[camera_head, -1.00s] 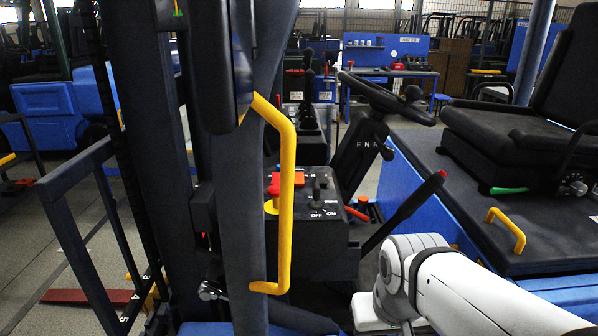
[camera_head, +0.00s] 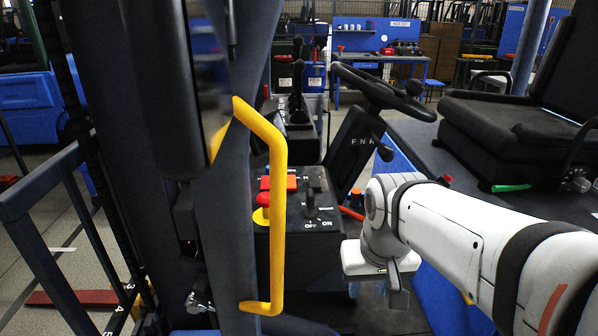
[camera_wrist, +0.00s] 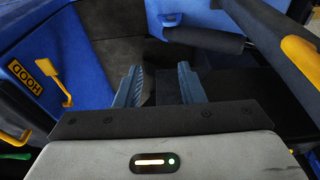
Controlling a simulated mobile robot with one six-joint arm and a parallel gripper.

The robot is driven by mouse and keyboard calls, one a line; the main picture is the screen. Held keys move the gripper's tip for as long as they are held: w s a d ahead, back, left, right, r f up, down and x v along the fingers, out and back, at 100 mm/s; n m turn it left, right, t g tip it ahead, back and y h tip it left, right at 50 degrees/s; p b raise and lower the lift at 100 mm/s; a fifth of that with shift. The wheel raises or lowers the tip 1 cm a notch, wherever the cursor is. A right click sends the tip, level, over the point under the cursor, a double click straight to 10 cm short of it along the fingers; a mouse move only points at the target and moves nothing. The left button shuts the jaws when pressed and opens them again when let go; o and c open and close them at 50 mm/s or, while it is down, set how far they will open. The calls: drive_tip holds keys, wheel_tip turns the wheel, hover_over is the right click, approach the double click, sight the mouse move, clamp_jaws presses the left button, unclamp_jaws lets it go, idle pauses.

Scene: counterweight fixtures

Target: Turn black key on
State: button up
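The black key (camera_head: 310,204) stands on the dark control panel (camera_head: 300,238) in the head view, with OFF and ON printed below it. Its exact turn is too small to tell. My gripper (camera_head: 374,290) hangs low to the right of the panel, apart from the key, and its fingers are partly hidden by the wrist. In the wrist view my gripper (camera_wrist: 158,88) shows two blue-grey fingers spread apart with nothing between them. The key does not show in the wrist view.
A red knob on a yellow base (camera_head: 263,208) and a red rectangular switch (camera_head: 278,183) sit beside the key. A yellow grab handle (camera_head: 277,220) on a dark pillar stands in front of the panel's left side. A steering wheel (camera_head: 385,88) is above. A blue HOOD panel (camera_wrist: 45,75) is at left.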

drive_tip(key=w+a+r+p, duration=0.3)
drive_tip(key=w+r, duration=0.4)
drive_tip(key=r, duration=0.1)
wheel_tip(320, 180, up, 9)
drive_tip(key=g+p, duration=0.2)
drive_tip(key=p, duration=0.1)
hover_over(310, 192)
drive_tip(key=shift+f, duration=4)
clamp_jaws()
